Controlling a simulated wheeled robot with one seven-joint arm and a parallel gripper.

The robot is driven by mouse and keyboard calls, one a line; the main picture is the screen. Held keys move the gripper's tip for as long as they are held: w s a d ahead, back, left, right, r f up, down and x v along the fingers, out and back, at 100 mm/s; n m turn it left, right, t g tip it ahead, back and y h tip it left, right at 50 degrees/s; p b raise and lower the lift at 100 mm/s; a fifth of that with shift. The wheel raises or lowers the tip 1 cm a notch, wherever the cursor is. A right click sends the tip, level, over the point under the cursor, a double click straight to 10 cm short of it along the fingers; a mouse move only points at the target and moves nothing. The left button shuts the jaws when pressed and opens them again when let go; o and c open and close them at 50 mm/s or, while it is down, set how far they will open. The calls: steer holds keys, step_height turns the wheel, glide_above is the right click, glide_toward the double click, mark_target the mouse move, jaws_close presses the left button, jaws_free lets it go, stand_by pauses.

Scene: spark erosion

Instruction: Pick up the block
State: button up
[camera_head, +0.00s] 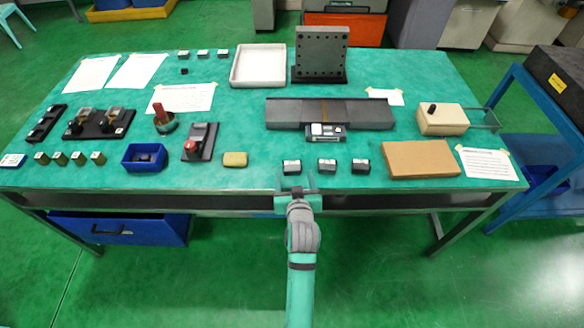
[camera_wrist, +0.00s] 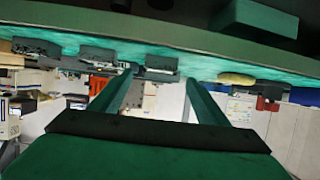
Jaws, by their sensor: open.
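Three small dark blocks with white labels stand in a row near the table's front edge in the camera_head view: a left block (camera_head: 291,167), a middle block (camera_head: 327,165) and a right block (camera_head: 360,166). I cannot tell which one the task means. My gripper (camera_head: 296,183) is at the front edge, just in front of the left block. In the wrist view, which is upside down, my gripper (camera_wrist: 160,78) has its two fingers apart with nothing held. The left block (camera_wrist: 160,63) lies ahead between the fingertips, apparently beyond them.
The green table (camera_head: 245,120) also bears a yellow sponge (camera_head: 235,159), a blue bin (camera_head: 145,157), a red-knobbed device (camera_head: 200,142), a cardboard-coloured slab (camera_head: 421,159) and a dark rail (camera_head: 330,113). Several brass-coloured blocks (camera_head: 78,158) stand at the left. The floor in front is largely clear.

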mark_target(293, 170)
steer(key=shift+x, duration=2.95)
steer(key=shift+f, duration=0.15)
steer(key=c, duration=1.5)
steer(key=shift+c, duration=0.4)
